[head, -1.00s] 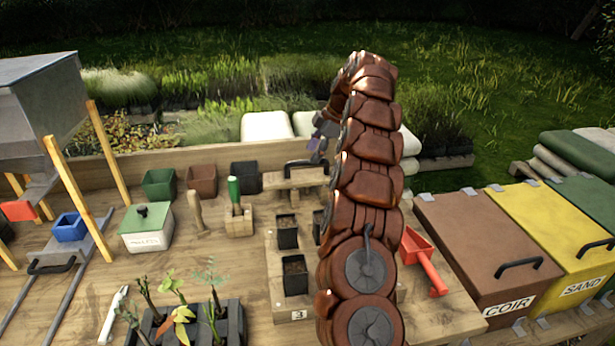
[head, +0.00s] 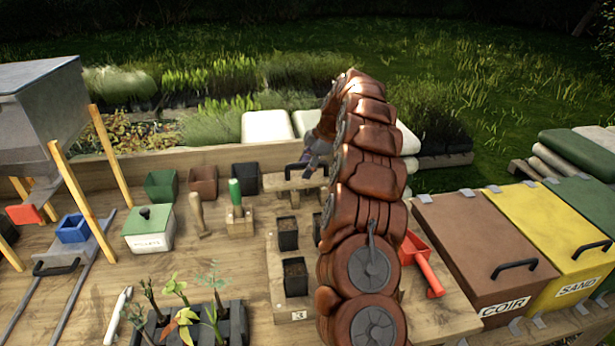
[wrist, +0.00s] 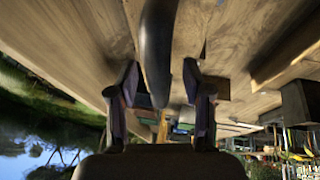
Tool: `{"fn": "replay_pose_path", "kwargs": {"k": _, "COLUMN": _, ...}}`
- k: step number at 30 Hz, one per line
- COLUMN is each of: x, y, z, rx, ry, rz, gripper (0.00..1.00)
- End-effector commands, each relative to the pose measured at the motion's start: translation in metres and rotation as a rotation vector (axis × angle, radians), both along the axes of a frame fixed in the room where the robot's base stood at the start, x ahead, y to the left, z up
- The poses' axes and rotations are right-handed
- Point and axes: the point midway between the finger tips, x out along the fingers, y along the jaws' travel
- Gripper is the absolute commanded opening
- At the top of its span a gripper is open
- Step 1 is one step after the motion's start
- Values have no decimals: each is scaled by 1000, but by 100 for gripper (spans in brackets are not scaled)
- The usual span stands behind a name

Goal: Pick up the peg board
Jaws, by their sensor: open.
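The peg board (head: 278,182) is a pale wooden block with a black arched handle (head: 291,169), standing at the back of the bench. My gripper (head: 313,158) is at the right end of the handle, partly hidden behind my own arm in the head view. In the wrist view my gripper (wrist: 161,88) has its two fingers spread, with the dark handle (wrist: 158,50) running between them. A gap shows on each side of the handle there, so neither finger appears to be touching it. The underside of the board cannot be seen.
Black pots (head: 288,232) stand in front of the board, and a dark pot (head: 246,176) is to its left. A green-handled tool (head: 235,190) sits in a wooden block. A red scoop (head: 428,272) and a brown coir bin (head: 478,255) are to the right.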

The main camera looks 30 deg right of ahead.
Motion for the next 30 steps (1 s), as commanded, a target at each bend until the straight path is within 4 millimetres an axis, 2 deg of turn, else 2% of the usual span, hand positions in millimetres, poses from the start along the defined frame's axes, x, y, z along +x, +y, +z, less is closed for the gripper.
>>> {"fn": "replay_pose_path", "kwargs": {"k": 5, "x": 0, "y": 0, "z": 0, "rx": 0, "ry": -1, "rz": 0, "gripper": 50}}
{"fn": "replay_pose_path", "kwargs": {"k": 19, "x": 0, "y": 0, "z": 0, "rx": -1, "ry": -2, "rz": -1, "gripper": 1}}
{"fn": "replay_pose_path", "kwargs": {"k": 30, "x": 0, "y": 0, "z": 0, "rx": -1, "ry": -2, "rz": -1, "gripper": 0}}
